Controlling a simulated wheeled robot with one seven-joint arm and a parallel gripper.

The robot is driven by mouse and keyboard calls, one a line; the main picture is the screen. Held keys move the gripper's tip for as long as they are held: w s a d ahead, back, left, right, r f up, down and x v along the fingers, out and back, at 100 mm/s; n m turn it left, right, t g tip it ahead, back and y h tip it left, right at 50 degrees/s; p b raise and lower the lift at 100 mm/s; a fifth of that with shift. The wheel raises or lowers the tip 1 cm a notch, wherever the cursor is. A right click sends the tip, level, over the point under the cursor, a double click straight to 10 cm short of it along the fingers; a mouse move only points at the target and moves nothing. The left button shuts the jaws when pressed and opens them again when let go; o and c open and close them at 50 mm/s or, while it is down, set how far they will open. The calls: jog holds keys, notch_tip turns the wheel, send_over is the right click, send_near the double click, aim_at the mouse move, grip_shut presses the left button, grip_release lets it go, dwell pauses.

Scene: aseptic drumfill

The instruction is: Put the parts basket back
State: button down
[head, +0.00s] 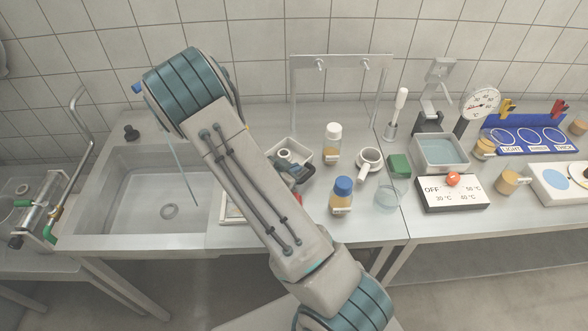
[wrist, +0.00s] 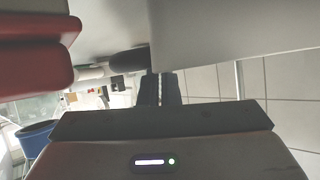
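A pale square basket or tray (head: 298,149) with a few small parts, one a light ring, stands on the bench just right of my arm in the head view. I take it for the parts basket; its left side is hidden behind my arm. In the head view my fingers are hidden, with only dark pieces showing by the basket's front edge. In the wrist view my gripper's two dark fingers (wrist: 161,89) are close together, with a thin light strip between them. I cannot tell whether that strip is a gap or something held. No basket is clearly recognisable there.
A sink (head: 165,195) lies left of my arm. Right of the basket stand a white-capped jar (head: 332,150), a blue-capped jar (head: 341,198), a white handled cup (head: 369,162) and a clear beaker (head: 387,197). A metal frame (head: 340,62) rises behind.

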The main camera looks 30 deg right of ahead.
jog(key=c, duration=1.6)
grip_release()
jog(key=shift+f, duration=0.15)
jog(key=shift+c, duration=0.2)
jog(key=shift+r, duration=0.2)
jog(key=b+v, duration=0.1)
jog(key=v, duration=1.1)
jog(key=w+a+r+n+t+y, duration=0.3)
jog(key=w+a+r+n+y, duration=0.1)
jog(key=w+a+r+y, duration=0.3)
jog(key=s+a+r+n+y, duration=0.4)
jog(key=s+r+y, duration=0.1)
jog(key=r+y, duration=0.1)
jog(key=s+d+r+n+g+h, duration=0.1)
jog(key=s+d+r+n+g, duration=0.1)
jog(key=s, duration=0.7)
jog(key=s+d+r+n+g, duration=0.2)
jog(key=s+d, duration=0.4)
jog(key=s, duration=0.3)
jog(key=shift+r+n+h, duration=0.4)
jog(key=shift+r+n, duration=0.35)
jog(key=shift+n, duration=0.35)
